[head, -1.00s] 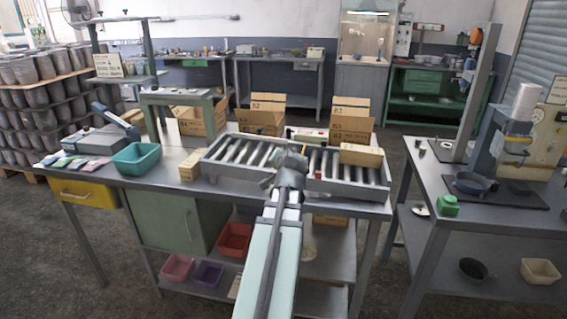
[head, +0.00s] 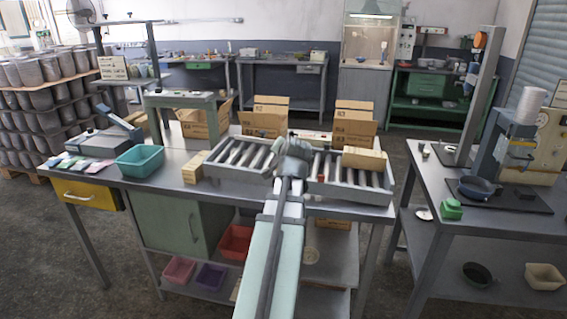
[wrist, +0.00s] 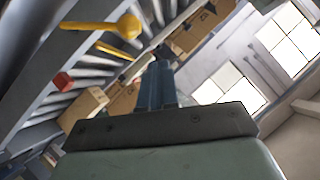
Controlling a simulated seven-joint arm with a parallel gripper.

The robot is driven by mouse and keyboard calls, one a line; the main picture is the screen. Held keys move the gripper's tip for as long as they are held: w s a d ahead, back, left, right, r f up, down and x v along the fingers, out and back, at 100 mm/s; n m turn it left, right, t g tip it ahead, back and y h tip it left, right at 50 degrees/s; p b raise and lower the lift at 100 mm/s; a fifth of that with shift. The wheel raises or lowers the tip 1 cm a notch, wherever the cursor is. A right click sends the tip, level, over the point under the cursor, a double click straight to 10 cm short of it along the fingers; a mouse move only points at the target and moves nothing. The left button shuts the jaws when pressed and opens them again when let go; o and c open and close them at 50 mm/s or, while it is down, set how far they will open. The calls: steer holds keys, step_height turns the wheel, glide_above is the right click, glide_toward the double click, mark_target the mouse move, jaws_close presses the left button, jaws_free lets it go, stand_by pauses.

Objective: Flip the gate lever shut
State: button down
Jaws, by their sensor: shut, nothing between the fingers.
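In the wrist view a yellow lever with a round knob (wrist: 127,26) lies across the upper left, over the grey roller conveyor. A thin yellow bar (wrist: 114,51) shows just below it. My gripper (wrist: 161,54) is shut and empty, its fingers to the right of and below the knob in the picture, apart from it. In the head view my gripper's end (head: 293,148) is over the middle of the roller conveyor (head: 345,188). My own arm covers that part, and I cannot make out the lever there.
A small red block (wrist: 63,82) shows beside the rollers. A tan block (head: 364,159) rests on the conveyor's right part. Open cartons (head: 354,124) stand behind it. A teal bin (head: 139,161) is at the table's left. A second table (head: 500,215) holding a pan (head: 478,187) is at right.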

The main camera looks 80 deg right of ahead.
steer(key=shift+r, duration=2.75)
